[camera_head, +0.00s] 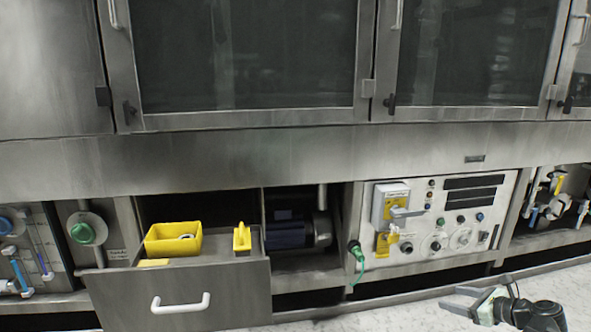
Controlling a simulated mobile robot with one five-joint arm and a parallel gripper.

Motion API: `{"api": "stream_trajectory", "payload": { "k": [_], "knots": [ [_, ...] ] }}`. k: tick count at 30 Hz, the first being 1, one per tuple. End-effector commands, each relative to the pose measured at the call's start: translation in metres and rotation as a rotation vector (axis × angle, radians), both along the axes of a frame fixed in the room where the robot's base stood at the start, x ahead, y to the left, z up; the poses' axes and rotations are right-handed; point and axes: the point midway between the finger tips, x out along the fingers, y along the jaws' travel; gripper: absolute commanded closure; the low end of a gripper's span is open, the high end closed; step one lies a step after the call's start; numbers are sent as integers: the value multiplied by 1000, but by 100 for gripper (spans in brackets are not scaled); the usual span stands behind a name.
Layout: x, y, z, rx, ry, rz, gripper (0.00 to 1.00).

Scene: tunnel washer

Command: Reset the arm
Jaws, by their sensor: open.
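My gripper (467,301) is at the lower right, low over the pale floor and pointing left. Its jaws are apart, with nothing between them. Part of my arm shows to its right and runs out of the bottom of the picture. The gripper is in front of the washer's control panel (462,208) and touches nothing that I can see.
An open steel drawer (231,296) with a white handle (181,303) sticks out at the lower left. It holds a yellow bin (173,239) and a yellow block-like item (242,238). A green plug (355,249) with a cable is at the panel's left. Speckled floor (390,312) lies clear left of my gripper.

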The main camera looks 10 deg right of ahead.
Motion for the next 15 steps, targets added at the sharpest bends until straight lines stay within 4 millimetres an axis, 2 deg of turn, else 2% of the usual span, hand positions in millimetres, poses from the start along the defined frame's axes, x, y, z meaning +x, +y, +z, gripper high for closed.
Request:
{"api": "stream_trajectory", "payload": {
  "k": [5, 8, 11, 14, 15],
  "knots": [
    [26, 46, -6, -137, 46, 166, 35],
    [42, 81, -12, -244, 74, 296, 35],
    [58, 122, -19, -372, 100, 463, 35],
    [72, 174, -26, -532, 120, 681, 35],
    [76, 198, -28, -609, 125, 791, 35]
  ]
}}
